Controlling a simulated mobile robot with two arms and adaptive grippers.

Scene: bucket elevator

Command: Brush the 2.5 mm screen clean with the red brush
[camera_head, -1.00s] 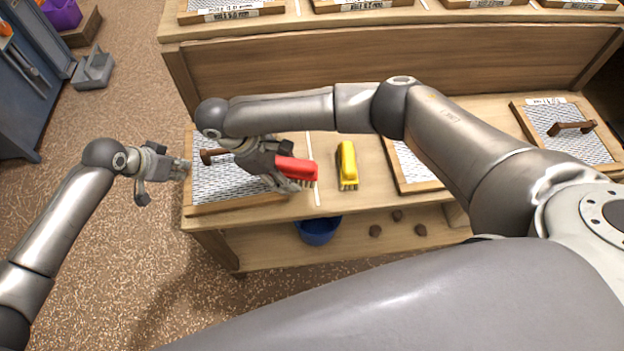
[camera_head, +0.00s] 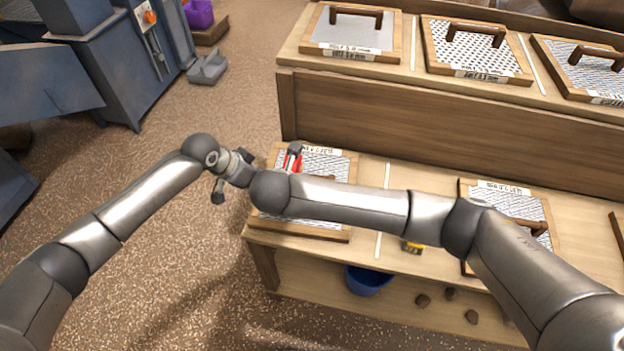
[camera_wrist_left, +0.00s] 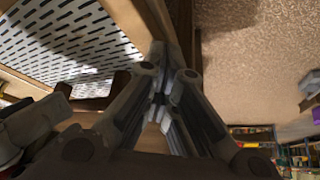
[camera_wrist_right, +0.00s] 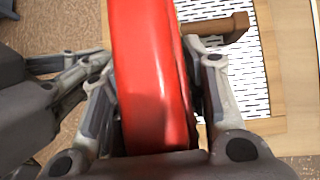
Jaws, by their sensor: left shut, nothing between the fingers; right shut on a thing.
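The wood-framed slotted screen (camera_head: 325,165) lies on the lower shelf at its left end. Its label is not fully readable, and my right arm hides much of its middle. My right gripper (camera_wrist_right: 155,120) is shut on the red brush (camera_wrist_right: 150,60), which is over the far left part of the screen in the head view (camera_head: 292,162). I cannot tell whether its bristles touch the mesh. The screen's brown handle (camera_wrist_right: 222,30) shows beside the brush in the right wrist view. My left gripper (camera_wrist_left: 158,95) is shut and empty, close by the screen's left frame edge.
A yellow brush (camera_head: 412,247) lies right of the screen, mostly hidden by my right arm. Another screen (camera_head: 510,205) lies farther right, and several stand on the upper shelf (camera_head: 345,85). A blue bucket (camera_head: 368,280) and dark lumps sit below.

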